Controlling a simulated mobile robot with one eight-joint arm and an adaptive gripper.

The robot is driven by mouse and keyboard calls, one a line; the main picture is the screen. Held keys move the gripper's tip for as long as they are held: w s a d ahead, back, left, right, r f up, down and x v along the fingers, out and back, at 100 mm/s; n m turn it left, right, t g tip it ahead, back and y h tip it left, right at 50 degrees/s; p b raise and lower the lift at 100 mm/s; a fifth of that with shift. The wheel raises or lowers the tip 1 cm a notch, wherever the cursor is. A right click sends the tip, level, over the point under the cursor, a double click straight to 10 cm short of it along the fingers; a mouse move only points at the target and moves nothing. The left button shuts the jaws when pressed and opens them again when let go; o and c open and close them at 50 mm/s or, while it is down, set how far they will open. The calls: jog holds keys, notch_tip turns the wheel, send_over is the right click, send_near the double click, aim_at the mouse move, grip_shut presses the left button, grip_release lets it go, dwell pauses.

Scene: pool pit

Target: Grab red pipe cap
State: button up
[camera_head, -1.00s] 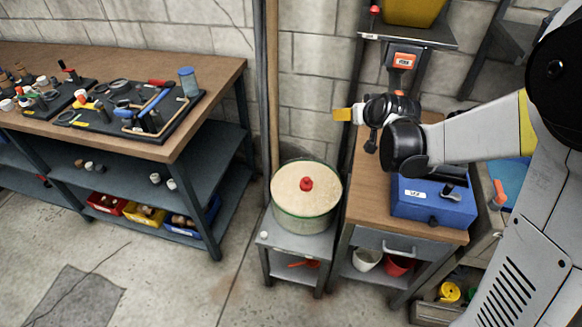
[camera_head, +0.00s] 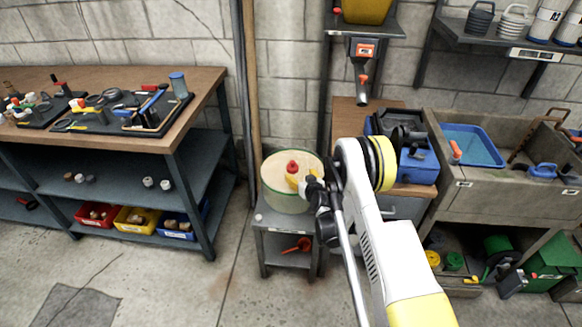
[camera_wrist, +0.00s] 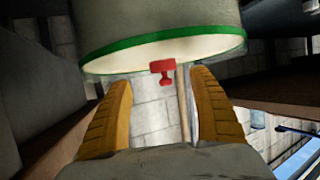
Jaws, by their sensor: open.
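The red pipe cap (camera_head: 292,167) sits on the pale round lid of a drum (camera_head: 286,204). In the wrist view the red cap (camera_wrist: 162,70) shows upside down against the drum's pale lid, ahead of and between the two yellow fingers. My gripper (camera_head: 297,181) is at the right front of the cap, low over the lid. In the wrist view my gripper (camera_wrist: 162,95) is open, with a wide gap and nothing between its fingertips. Whether a finger touches the cap or lid cannot be told.
The drum stands on a small grey stand (camera_head: 285,232). A long workbench (camera_head: 205,85) with tools is at the left. A wooden-topped cabinet (camera_head: 350,115) with a blue box (camera_head: 417,165) and a concrete sink (camera_head: 490,200) are at the right. Floor is clear in front.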

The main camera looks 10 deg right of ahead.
aim_at(293, 168)
jog(key=b+x, duration=0.1)
jog(key=x, duration=0.2)
jog(key=shift+w+f, duration=0.1)
jog(key=b+x, duration=0.2)
jog(key=x, duration=0.2)
jog(key=shift+w+a+b, duration=0.2)
jog(key=shift+a+b, duration=0.15)
jog(key=shift+b, duration=0.05)
jog(key=shift+w, duration=0.55)
jog(key=c, duration=1.3)
